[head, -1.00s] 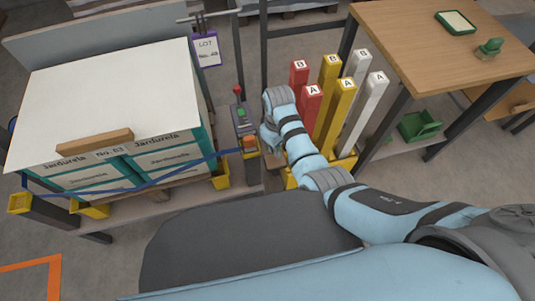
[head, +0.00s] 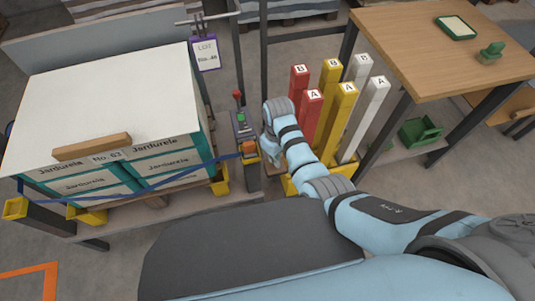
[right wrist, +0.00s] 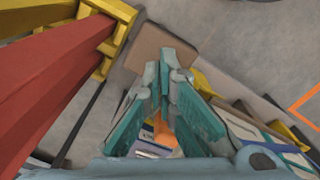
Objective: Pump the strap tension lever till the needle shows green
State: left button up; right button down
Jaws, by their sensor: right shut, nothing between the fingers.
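A grey tensioner post (head: 242,124) stands at the right end of the blue strap (head: 150,185), which runs round the stacked cartons (head: 160,160). It carries a red-knobbed stick (head: 238,97), a green spot and an orange part (head: 249,147) low on its front. I cannot make out a gauge needle. My right gripper (right wrist: 164,70) is shut and empty; its teal fingers meet at the tips in the right wrist view. An orange patch (right wrist: 166,133) shows between the finger bases there. In the head view my right wrist is just right of the post and mostly hides the gripper. My left gripper is not in view.
Upright red (head: 299,82), yellow (head: 330,78) and white (head: 376,95) bars stand in a yellow holder close right of my right wrist. A wooden table (head: 440,40) is at the upper right. A lot sign (head: 206,53) hangs behind the post.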

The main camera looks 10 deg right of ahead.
dwell(0.5)
notch_tip(320, 180, down, 10)
jog(key=b, duration=0.7)
jog(key=shift+r, duration=0.2)
notch_tip(320, 180, up, 10)
jog(key=p, duration=1.1)
jog(key=shift+r, duration=0.15)
jog(key=shift+f, duration=0.35)
notch_tip(320, 180, down, 10)
jog(key=b, duration=0.9)
notch_tip(320, 180, up, 11)
jog(key=p, duration=1.1)
jog(key=shift+f, duration=0.45)
